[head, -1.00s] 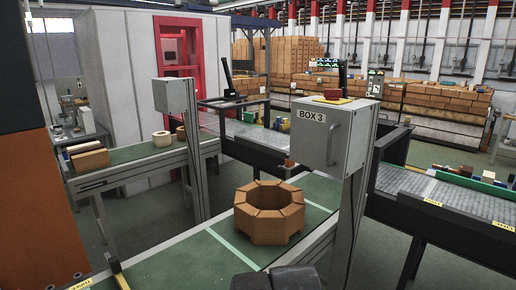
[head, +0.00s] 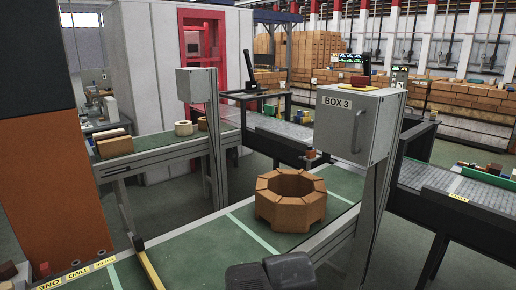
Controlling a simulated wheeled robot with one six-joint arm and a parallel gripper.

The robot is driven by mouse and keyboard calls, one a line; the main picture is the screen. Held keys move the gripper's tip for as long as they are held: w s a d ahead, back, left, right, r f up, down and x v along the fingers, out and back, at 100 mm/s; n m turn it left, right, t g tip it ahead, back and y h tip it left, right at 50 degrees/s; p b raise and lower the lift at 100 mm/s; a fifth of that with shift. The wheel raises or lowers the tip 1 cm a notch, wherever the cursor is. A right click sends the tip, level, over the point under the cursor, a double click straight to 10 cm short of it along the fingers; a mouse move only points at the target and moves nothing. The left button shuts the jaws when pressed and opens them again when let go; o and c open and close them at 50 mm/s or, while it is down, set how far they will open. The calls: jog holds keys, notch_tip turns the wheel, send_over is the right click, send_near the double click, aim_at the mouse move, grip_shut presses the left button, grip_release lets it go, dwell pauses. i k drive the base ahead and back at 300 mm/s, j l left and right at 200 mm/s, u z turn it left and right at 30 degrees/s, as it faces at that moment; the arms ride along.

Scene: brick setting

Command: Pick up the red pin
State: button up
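A small upright red piece (head: 45,269), which may be the red pin, shows at the lower left in the head view, beside the yellow number labels. It is too small to make out its shape well. A dark grey part of my arm shows at the bottom middle, over the green bench top. My gripper's fingers are not in view, so I cannot see whether they hold anything.
An octagonal ring of orange-brown bricks (head: 290,200) sits on the green bench (head: 195,262). The grey BOX 3 (head: 352,125) on a post stands right of it, with a red block (head: 362,81) on top. A yellow-edged bar (head: 147,265) crosses the bench at left.

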aim_at(45, 269)
jog(key=u, duration=1.9)
